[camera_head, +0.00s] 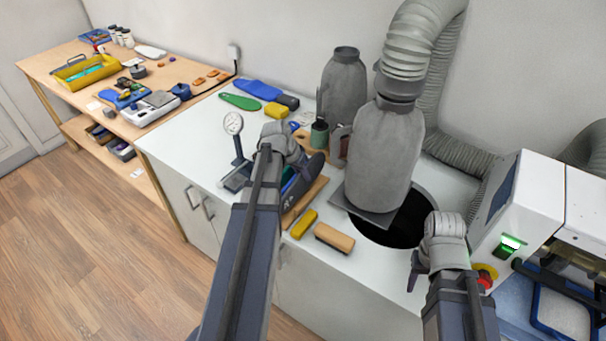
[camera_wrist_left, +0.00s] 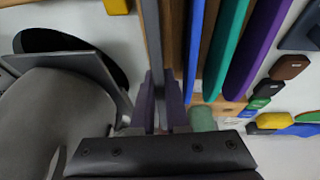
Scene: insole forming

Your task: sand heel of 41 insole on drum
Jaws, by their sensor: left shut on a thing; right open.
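My left gripper (camera_head: 302,182) is over the wooden rack (camera_head: 312,197) on the white counter. In the left wrist view its fingers (camera_wrist_left: 160,100) are shut on a thin grey piece (camera_wrist_left: 151,40), seen edge-on; it looks like an insole, but I cannot read a size. Beside it stand blue (camera_wrist_left: 195,45), green (camera_wrist_left: 227,45) and purple (camera_wrist_left: 258,45) insoles on edge, with brown dividers between. I cannot tell whether the grey piece is clear of the rack. My right gripper (camera_head: 414,272) is open and empty at the counter's right. I cannot make out the sanding drum.
A large grey body (camera_head: 382,155) under a hose (camera_head: 415,40) stands beside a round dark opening (camera_head: 400,228). A white machine (camera_head: 525,205) is at the right. A dial gauge (camera_head: 233,124), a brush (camera_head: 334,238) and a yellow block (camera_head: 304,223) surround the left arm. A wooden bench (camera_head: 50,65) stands far left.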

